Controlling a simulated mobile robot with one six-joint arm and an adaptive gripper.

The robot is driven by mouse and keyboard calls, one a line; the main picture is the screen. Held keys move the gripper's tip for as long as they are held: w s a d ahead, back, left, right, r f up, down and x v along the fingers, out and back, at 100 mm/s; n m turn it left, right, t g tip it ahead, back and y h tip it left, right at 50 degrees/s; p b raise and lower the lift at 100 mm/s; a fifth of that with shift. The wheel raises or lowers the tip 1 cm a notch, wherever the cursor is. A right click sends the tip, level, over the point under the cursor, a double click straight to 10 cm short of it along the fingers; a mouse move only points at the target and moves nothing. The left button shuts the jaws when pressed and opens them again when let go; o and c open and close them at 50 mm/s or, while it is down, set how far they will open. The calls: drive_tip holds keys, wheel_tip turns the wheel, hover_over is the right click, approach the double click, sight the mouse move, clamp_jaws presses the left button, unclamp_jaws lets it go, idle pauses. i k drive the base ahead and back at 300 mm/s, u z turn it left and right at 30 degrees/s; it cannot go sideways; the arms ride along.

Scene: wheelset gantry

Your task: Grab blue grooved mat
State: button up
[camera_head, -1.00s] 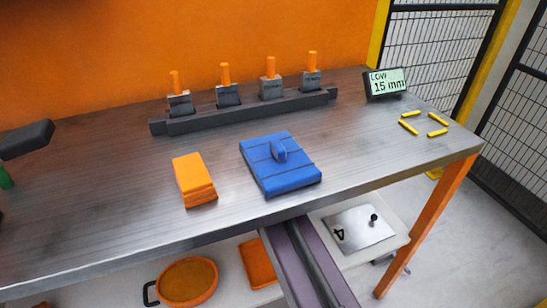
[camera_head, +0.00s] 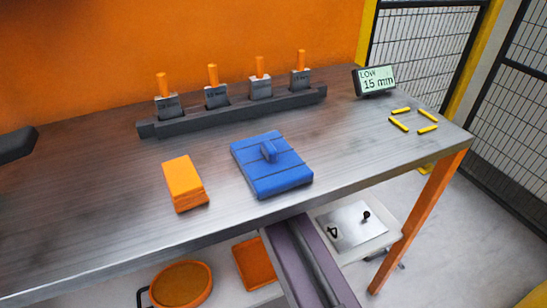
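The blue grooved mat (camera_head: 275,174) lies flat on the metal workbench (camera_head: 110,205), right of the orange block, near the bench's front edge. My gripper is not in view.
An orange block (camera_head: 184,183) lies left of the mat. Behind stands a dark rack (camera_head: 235,113) with several orange-handled blocks. A display (camera_head: 374,80) reading "LOW 15 mm" and several yellow sticks (camera_head: 398,124) are at right. A dark object (camera_head: 15,145) enters at left.

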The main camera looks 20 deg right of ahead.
sight(271, 166)
drive_tip(key=z, duration=0.8)
drive_tip(key=k, duration=2.05)
drive_tip(key=u, duration=0.8)
